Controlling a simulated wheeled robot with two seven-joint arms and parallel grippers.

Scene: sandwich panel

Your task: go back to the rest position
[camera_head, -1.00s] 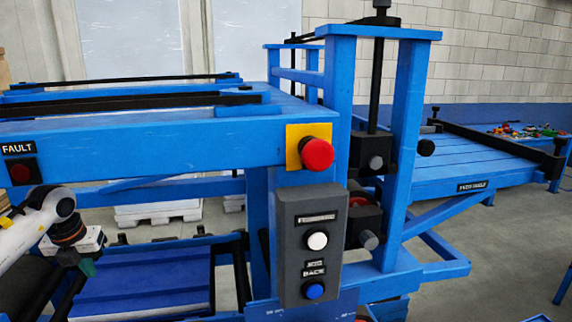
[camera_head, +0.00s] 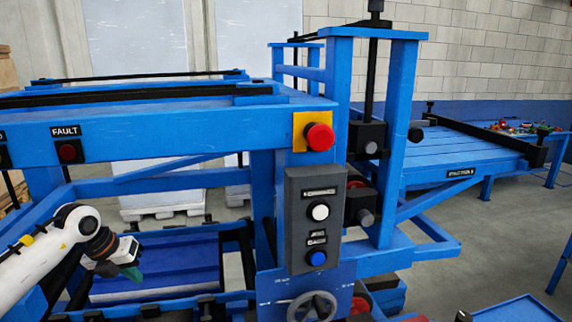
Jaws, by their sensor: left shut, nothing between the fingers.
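My left gripper (camera_head: 129,273) is at the lower left, at the end of my white left arm. It is shut and empty, with its dark green fingertips pointing down and to the right. It appears in front of the blue tray in the machine's lower frame, apart from the control box. My right gripper is not in view. The blue machine (camera_head: 200,130) fills the left and middle. Its grey control box (camera_head: 315,220) carries a white button (camera_head: 320,212) and a blue button (camera_head: 316,258). A red emergency button (camera_head: 319,137) sits on a yellow plate above.
A fault lamp (camera_head: 67,152) is on the left beam. A handwheel (camera_head: 312,306) is below the control box. A blue table (camera_head: 455,150) extends at the right, with small colourful pieces (camera_head: 525,128) behind it. Grey floor (camera_head: 500,240) is open at the right.

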